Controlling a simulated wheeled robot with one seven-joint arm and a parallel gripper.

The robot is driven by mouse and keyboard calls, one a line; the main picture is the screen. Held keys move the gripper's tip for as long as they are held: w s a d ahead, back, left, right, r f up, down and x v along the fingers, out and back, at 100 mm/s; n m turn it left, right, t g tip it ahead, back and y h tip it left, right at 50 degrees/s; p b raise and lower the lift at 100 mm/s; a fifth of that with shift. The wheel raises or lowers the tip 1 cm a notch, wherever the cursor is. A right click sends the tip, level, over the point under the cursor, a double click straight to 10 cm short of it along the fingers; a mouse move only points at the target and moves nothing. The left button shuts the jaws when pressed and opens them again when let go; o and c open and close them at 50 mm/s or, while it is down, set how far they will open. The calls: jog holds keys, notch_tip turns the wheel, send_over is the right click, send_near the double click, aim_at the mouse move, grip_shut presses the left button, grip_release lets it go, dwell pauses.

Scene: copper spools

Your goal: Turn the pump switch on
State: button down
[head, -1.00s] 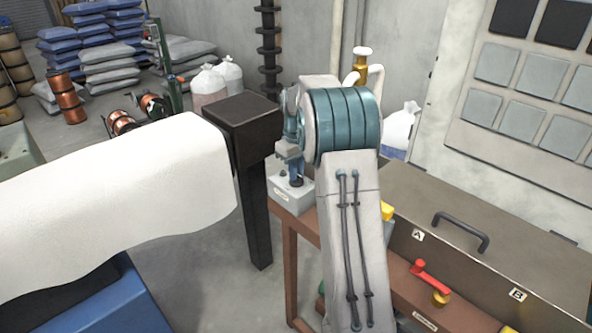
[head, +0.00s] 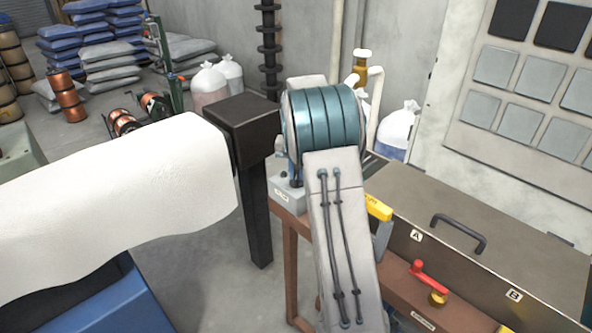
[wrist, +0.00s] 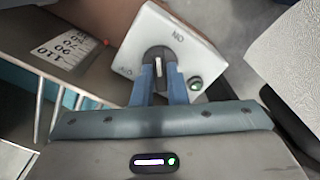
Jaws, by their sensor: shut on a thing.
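The pump switch box (wrist: 152,30) is a pale box with a black rotary knob (wrist: 158,55) that carries a white line. "ON" is printed on its top, and a second faint label is at the left. A small green round lamp or button (wrist: 195,83) sits near its right corner. My gripper (wrist: 158,76) has its two blue fingers around the knob, one on each side, shut on it. In the head view the switch box (head: 287,197) stands on the brown bench's left end. My arm hides the knob and most of my gripper there.
A black post (head: 253,200) and a white sheet-covered form (head: 110,190) stand left of the bench. A grey box with a handle (head: 460,232), a red lever (head: 428,277) and a yellow-topped part (head: 378,208) are to the right. A numbered scale (wrist: 72,48) lies near the box.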

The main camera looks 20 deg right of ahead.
jog(key=m, duration=0.3)
jog(key=shift+r+m+p, duration=0.1)
jog(key=shift+m+p, duration=0.5)
jog(key=shift+m, duration=1.6)
jog(key=c, duration=1.4)
grip_release()
jog(key=shift+d, duration=0.1)
jog(key=shift+c, duration=0.2)
notch_tip(320, 180, up, 14)
jog(key=shift+b, duration=0.35)
